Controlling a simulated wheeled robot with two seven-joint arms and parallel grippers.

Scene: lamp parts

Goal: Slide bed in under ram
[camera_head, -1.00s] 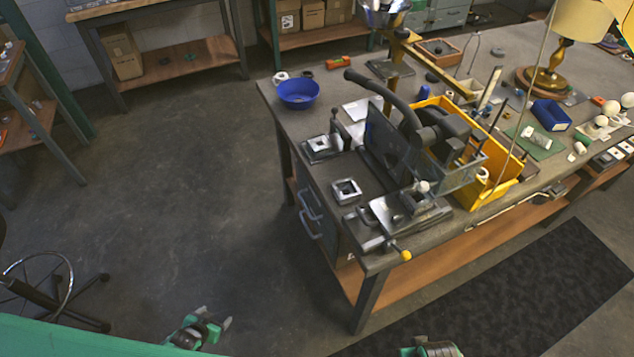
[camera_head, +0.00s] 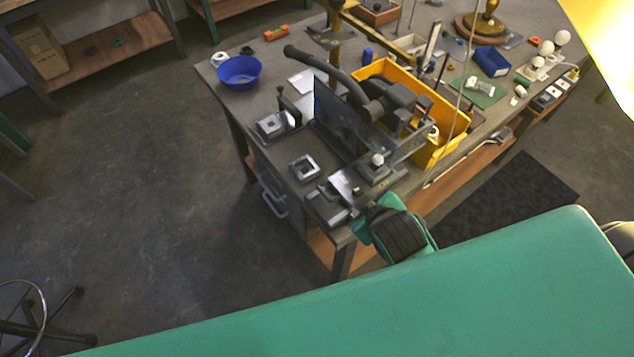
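A machine with a long black lever (camera_head: 325,68) and a dark body (camera_head: 392,97) stands at the bench's near corner, behind a clear shield (camera_head: 340,118). I cannot make out its ram. A low metal slide assembly, apparently the bed (camera_head: 347,184), lies in front, by the near edge. My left gripper is not seen.
A yellow bin (camera_head: 452,152) stands behind the machine. A blue bowl (camera_head: 239,71) is at the far left corner. Square metal fixtures (camera_head: 305,168) sit left of the slide. A large green part of me covers the bottom.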

